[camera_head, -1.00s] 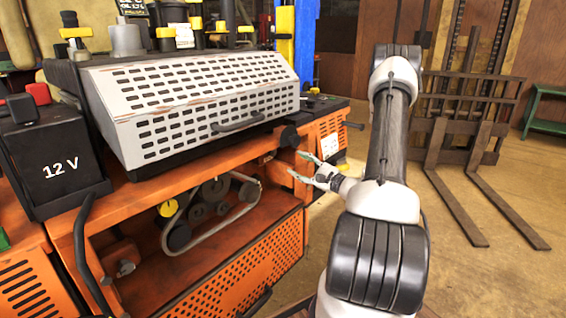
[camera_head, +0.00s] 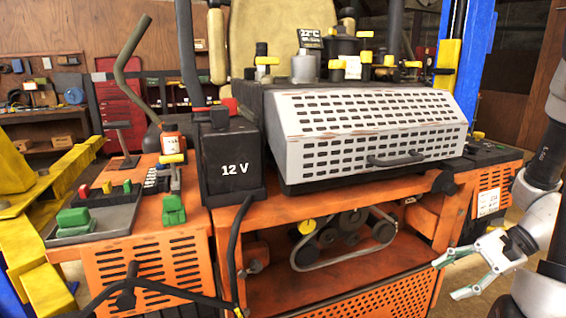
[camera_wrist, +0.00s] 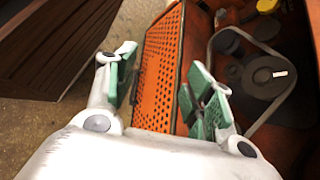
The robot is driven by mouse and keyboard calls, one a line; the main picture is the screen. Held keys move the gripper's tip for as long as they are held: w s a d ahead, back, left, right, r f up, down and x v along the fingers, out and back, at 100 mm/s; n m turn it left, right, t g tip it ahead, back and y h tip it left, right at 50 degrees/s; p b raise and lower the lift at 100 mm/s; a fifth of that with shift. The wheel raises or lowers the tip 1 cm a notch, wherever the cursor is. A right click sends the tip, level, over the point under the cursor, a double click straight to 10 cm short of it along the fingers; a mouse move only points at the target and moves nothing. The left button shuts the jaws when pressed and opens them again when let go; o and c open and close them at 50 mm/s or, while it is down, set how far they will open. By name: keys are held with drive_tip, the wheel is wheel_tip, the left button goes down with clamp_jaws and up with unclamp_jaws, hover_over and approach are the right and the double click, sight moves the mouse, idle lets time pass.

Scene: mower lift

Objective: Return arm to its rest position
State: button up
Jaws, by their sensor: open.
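My gripper (camera_head: 462,275) is at the lower right in the head view, in front of the orange mower body (camera_head: 280,215), with its green-tipped fingers pointing left. In the wrist view my gripper (camera_wrist: 165,95) shows its two fingers spread apart, with nothing between them. Beyond the fingers lie an orange perforated panel (camera_wrist: 163,60) and the belt and pulleys (camera_wrist: 240,60) in the open bay. My arm stands at the right edge of the head view, partly cut off.
The grey perforated hood (camera_head: 360,120) is closed, with a black 12 V battery (camera_head: 232,160) to its left. A control panel with green levers (camera_head: 120,200) is further left.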

drive_tip(key=s+d+r+n+g+h, duration=0.1)
drive_tip(key=s+d+r+n+h, duration=0.15)
drive_tip(key=r+n+h, duration=0.2)
drive_tip(key=s+d+r+n+h, duration=0.1)
drive_tip(key=s+r+n+h, duration=0.25)
drive_tip(key=r, duration=0.25)
drive_tip(key=a+r+n+t+h, duration=0.2)
drive_tip(key=a+r+n+t, duration=0.2)
drive_tip(key=r, duration=0.4)
drive_tip(key=shift+a+r+n, duration=0.2)
drive_tip(key=shift+r+n, duration=0.15)
drive_tip(key=shift+n, duration=0.25)
